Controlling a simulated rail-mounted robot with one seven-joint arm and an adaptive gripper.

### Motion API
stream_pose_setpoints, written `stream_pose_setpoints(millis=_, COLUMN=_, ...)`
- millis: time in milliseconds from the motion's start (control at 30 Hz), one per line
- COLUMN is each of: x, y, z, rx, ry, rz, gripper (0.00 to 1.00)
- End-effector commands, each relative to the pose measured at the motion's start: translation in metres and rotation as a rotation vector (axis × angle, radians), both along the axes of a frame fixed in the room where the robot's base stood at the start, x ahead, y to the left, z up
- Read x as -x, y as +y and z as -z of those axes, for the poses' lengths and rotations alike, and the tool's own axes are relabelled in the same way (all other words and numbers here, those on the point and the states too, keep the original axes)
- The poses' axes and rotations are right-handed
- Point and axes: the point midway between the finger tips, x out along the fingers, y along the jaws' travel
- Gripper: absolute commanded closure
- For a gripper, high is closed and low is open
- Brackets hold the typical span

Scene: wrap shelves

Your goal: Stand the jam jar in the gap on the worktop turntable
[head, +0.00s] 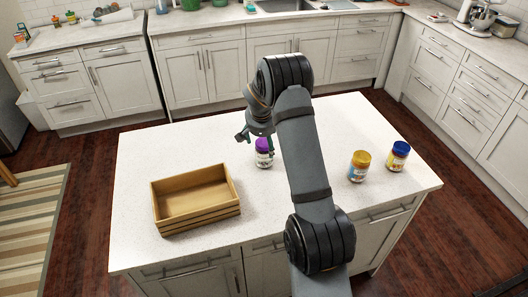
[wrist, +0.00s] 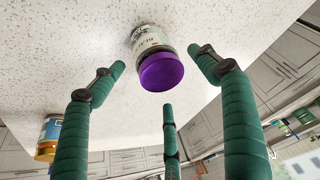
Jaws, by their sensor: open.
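A jar with a purple lid (head: 263,152) stands upright on the white island top, just beyond my arm. I cannot tell from its label whether it is the jam jar. My gripper (head: 255,136) is open above and beside it. In the wrist view the purple-lidded jar (wrist: 160,68) shows between the spread green fingers of my gripper (wrist: 160,64), which do not appear to hold it. A yellow-lidded jar (head: 359,167) and a blue-lidded jar (head: 398,156) stand to the right. No turntable is recognisable in either view.
An empty wooden crate (head: 205,216) stands left on the island top (head: 150,140). My arm crosses the middle of the island. Clear room lies behind the jars and around the crate. Counters with a sink (head: 284,5) and a mixer (head: 476,15) line the walls.

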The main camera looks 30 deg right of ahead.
Motion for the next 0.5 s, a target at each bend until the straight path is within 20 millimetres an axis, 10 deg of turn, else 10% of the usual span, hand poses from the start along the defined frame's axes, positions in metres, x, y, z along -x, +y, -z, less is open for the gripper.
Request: stream_pose_setpoints(millis=500, x=-0.011, y=-0.004, z=0.032, rx=0.0, ry=-0.001, rz=0.0, gripper=0.25)
